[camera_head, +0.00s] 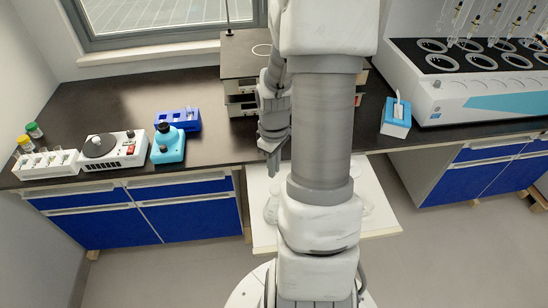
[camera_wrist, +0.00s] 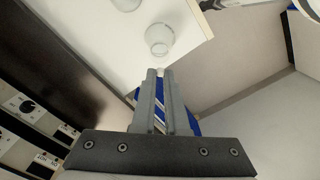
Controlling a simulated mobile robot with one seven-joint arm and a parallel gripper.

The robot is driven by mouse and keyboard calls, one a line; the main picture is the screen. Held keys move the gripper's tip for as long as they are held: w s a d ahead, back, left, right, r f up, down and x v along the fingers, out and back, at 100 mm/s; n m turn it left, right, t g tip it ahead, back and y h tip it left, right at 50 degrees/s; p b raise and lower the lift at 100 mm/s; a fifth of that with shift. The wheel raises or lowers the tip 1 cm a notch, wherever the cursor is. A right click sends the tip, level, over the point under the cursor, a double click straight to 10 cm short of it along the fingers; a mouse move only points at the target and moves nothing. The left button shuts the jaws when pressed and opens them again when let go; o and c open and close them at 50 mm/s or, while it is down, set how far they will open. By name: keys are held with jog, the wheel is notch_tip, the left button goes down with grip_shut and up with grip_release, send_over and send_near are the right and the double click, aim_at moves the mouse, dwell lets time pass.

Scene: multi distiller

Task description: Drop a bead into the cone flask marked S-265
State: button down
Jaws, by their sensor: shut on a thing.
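My gripper (camera_wrist: 161,76) is shut, and a small pale bit, which looks like a bead, shows between its fingertips. A clear glass flask (camera_wrist: 160,38) stands on a white board just beyond the fingertips in the wrist view. Part of a second glass piece (camera_wrist: 126,3) shows at the top edge. In the head view my gripper (camera_head: 272,168) points down above the white board (camera_head: 385,222), over glassware (camera_head: 271,207) at its left side. More faint glassware shows right of my arm. No S-265 marking can be read, and my arm hides the middle of the board.
A large white bath unit (camera_head: 470,85) and a blue-white box (camera_head: 396,118) stand at right.

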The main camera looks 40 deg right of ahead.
notch_tip(320, 180, down, 5)
jog(key=b, duration=0.4)
jog(key=shift+r, duration=0.1)
dwell(0.9)
jog(key=c, duration=0.9)
grip_release()
jog(key=shift+o, duration=0.2)
notch_tip(320, 180, up, 18)
jog(key=p, duration=0.1)
jog(key=shift+f+p, duration=0.25)
jog(key=shift+p, duration=0.05)
